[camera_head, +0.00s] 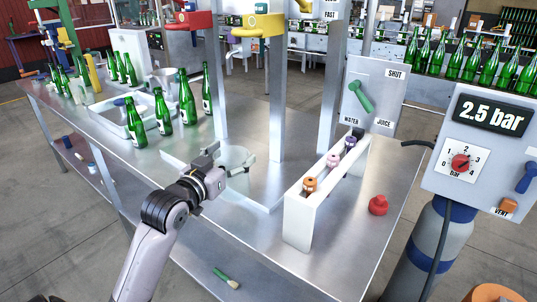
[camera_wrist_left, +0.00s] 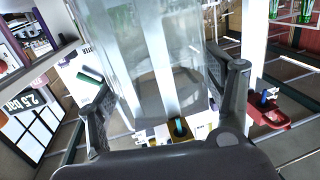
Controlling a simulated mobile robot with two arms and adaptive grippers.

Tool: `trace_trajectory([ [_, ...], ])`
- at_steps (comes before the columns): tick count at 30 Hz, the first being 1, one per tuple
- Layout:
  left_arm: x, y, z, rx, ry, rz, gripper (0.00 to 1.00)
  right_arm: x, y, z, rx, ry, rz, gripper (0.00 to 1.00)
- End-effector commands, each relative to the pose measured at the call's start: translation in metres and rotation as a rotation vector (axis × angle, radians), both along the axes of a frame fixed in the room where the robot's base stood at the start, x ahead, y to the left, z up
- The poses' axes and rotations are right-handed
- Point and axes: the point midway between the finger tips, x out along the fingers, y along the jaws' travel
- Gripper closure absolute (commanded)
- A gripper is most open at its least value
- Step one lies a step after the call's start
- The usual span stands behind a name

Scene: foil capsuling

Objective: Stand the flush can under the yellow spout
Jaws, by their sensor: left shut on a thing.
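The flush can (camera_head: 233,158) looks like a clear, see-through cylinder. My left gripper (camera_head: 229,154) is shut around it, one finger on each side. In the left wrist view the can (camera_wrist_left: 158,65) fills the space between the two dark fingers (camera_wrist_left: 165,90). The yellow spout (camera_head: 258,25) is on the metal frame above and behind the can, a little to its right. The can is in front of the frame, by a metal tray or base plate on the table; I cannot tell whether its bottom touches anything. My right gripper is not in view.
A red spout (camera_head: 188,21) is left of the yellow one. Green bottles (camera_head: 163,112) stand on the table's left. A white rack (camera_head: 318,190) with coloured pieces and a red knob-like part (camera_head: 378,205) are on the right. Metal posts (camera_head: 278,100) rise behind the can.

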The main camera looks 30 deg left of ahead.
Motion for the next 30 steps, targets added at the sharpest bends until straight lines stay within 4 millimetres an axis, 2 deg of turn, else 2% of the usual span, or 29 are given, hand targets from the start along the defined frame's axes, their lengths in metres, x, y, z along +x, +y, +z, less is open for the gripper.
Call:
trace_trajectory([
  [4,0.035,0.004,0.004,-0.004,-0.003,0.000,0.74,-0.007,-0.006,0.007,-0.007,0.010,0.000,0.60],
  [11,0.098,0.011,0.003,-0.004,-0.001,0.000,0.74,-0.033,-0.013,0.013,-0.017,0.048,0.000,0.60],
  [15,0.134,0.016,0.003,-0.003,-0.002,0.000,0.74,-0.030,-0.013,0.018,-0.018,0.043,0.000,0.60],
  [18,0.153,0.018,0.001,-0.003,-0.001,-0.001,0.74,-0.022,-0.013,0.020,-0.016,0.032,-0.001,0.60],
  [24,0.169,0.019,-0.001,0.000,-0.001,-0.001,0.74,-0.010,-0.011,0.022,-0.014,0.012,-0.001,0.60],
  [30,0.169,0.020,-0.027,-0.002,0.003,-0.001,0.74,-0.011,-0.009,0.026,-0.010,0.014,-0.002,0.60],
])
